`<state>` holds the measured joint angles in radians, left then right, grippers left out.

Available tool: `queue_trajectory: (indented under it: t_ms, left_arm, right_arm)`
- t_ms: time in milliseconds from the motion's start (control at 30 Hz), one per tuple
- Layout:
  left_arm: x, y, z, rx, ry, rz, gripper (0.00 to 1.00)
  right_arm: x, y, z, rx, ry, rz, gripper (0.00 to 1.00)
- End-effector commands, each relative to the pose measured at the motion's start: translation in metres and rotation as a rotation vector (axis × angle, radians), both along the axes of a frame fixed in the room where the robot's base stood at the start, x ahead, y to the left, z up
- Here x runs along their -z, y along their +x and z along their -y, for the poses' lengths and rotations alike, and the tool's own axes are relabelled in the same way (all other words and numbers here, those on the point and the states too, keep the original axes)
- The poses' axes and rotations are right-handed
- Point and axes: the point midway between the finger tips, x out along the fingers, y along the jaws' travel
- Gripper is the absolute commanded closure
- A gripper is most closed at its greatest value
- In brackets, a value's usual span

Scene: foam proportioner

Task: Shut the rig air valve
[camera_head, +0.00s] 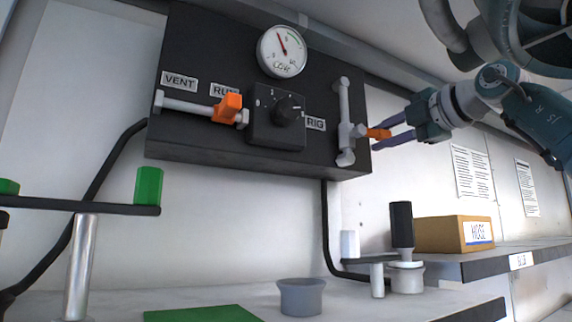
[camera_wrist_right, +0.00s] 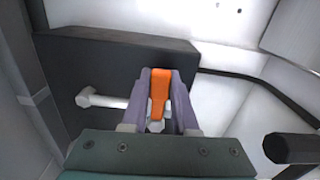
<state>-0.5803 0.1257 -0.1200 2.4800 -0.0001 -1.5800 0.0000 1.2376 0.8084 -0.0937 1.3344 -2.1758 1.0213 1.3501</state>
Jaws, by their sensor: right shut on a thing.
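The rig air valve has an orange handle (camera_head: 378,133) on a vertical grey pipe (camera_head: 344,105), at the right side of the black panel (camera_head: 215,60), next to the RIG label (camera_head: 316,124). The handle points right, across the pipe. My right gripper (camera_head: 388,131) comes in from the right with its purple fingers at the handle. In the right wrist view the orange handle (camera_wrist_right: 159,92) sits between the fingers (camera_wrist_right: 160,105), which are closed on it. The left gripper is not in view.
The panel also holds a gauge (camera_head: 283,51), a black knob (camera_head: 289,107) and a second orange handle (camera_head: 228,107) on a horizontal pipe. Below are a grey cup (camera_head: 301,296), a black cylinder (camera_head: 402,224), a green post (camera_head: 148,185) and a cardboard box (camera_head: 453,234).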

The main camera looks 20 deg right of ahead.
Motion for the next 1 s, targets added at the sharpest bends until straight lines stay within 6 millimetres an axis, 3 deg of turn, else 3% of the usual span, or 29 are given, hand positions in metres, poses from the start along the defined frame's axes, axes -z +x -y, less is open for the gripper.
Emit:
queue_trajectory:
  t_ms: [667,700,933,1000]
  left_arm:
    - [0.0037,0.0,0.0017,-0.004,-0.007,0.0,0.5]
    - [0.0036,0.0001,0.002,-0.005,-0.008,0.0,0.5]
    - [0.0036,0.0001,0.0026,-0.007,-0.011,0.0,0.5]
    - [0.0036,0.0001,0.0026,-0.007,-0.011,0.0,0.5]
  right_arm:
    - [0.0056,0.0008,-0.0001,0.0,0.065,-0.01,1.0]
    - [0.0056,0.0008,-0.0002,0.0,0.065,-0.01,0.71]
    - [0.0048,0.0005,-0.0001,0.0,0.064,-0.008,0.45]
    - [0.0046,0.0004,-0.0001,0.0,0.063,-0.007,0.43]
